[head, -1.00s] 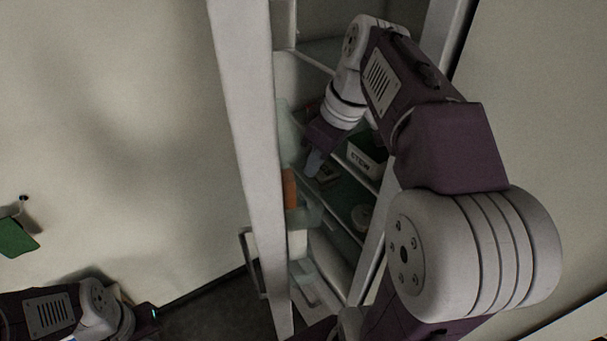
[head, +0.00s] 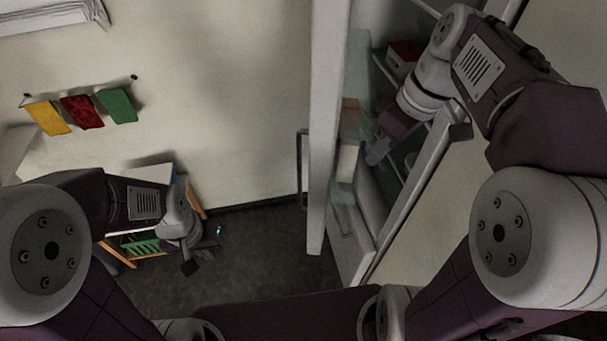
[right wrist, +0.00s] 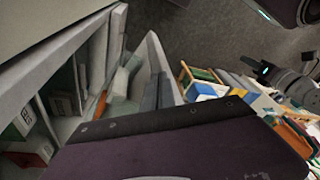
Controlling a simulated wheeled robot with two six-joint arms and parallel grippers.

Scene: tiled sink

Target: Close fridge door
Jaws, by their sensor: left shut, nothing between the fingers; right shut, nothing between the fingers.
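The fridge door (head: 325,130) stands open in the head view, a tall pale panel seen nearly edge-on, with its handle (head: 302,165) on the left face. The fridge's frame (head: 415,190) and inside shelves are to the right of the door. My right gripper (head: 378,152) is shut and empty, in the gap between the door's inner side and the shelves; whether it touches the door I cannot tell. In the right wrist view the door's inner bins (right wrist: 150,75) are ahead and the shelves are at left. My left gripper (head: 203,250) is shut and empty, low over the floor, left of the door.
A small table (head: 150,174) with a green item under it stands against the wall behind my left arm. Yellow, red and green cloths (head: 82,112) hang on the wall. Dark floor (head: 260,255) is clear between my left gripper and the door.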

